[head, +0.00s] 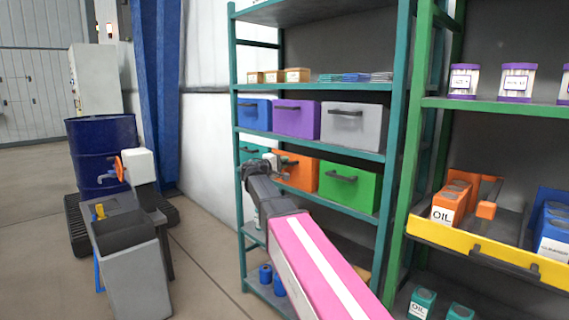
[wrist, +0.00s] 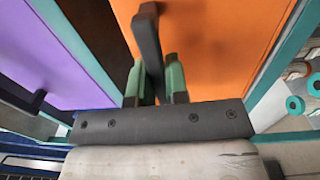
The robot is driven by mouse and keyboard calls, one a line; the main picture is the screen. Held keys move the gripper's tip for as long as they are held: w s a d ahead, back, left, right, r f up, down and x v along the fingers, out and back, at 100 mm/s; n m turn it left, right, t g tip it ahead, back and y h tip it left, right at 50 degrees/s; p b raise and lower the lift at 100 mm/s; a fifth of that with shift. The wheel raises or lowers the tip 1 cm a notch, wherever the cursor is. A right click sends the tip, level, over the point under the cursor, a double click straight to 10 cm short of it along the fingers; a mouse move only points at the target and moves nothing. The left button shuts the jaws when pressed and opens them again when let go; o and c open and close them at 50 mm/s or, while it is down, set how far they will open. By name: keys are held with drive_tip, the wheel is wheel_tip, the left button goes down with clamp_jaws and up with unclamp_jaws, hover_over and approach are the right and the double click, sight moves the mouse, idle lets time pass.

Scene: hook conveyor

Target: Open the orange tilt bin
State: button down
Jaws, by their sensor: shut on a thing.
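The orange tilt bin (head: 300,174) sits in the middle row of the teal shelf, between a teal bin and a green bin. My gripper (head: 282,163) is at its front, and my arm hides part of its left side. In the wrist view the orange front (wrist: 225,45) fills the upper middle. Its dark handle (wrist: 148,35) passes between the green fingertips of my gripper (wrist: 156,82), which is shut on it. A dark strip shows beside the orange front; I cannot tell how far the bin is tilted.
The green bin (head: 349,186) is right of the orange one. Blue (head: 254,114), purple (head: 294,119) and grey (head: 354,126) bins are in the row above. A green rack (head: 398,235) stands close on the right. Open floor (head: 205,250) lies left of the shelf.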

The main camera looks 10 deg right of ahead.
drive_tip(key=s+a+f+t+h, duration=0.3)
drive_tip(key=a+f, duration=0.3)
drive_tip(key=f, duration=0.2)
drive_tip(key=shift+s+a+h, duration=0.15)
drive_tip(key=shift+s+h, duration=0.45)
drive_tip(key=shift+h, duration=0.3)
drive_tip(key=c, duration=1.1)
unclamp_jaws()
drive_tip(key=v, duration=1)
drive_tip(key=shift+s+a+f, duration=0.15)
drive_tip(key=shift+a+f, duration=0.05)
drive_tip(key=shift+f, duration=0.1)
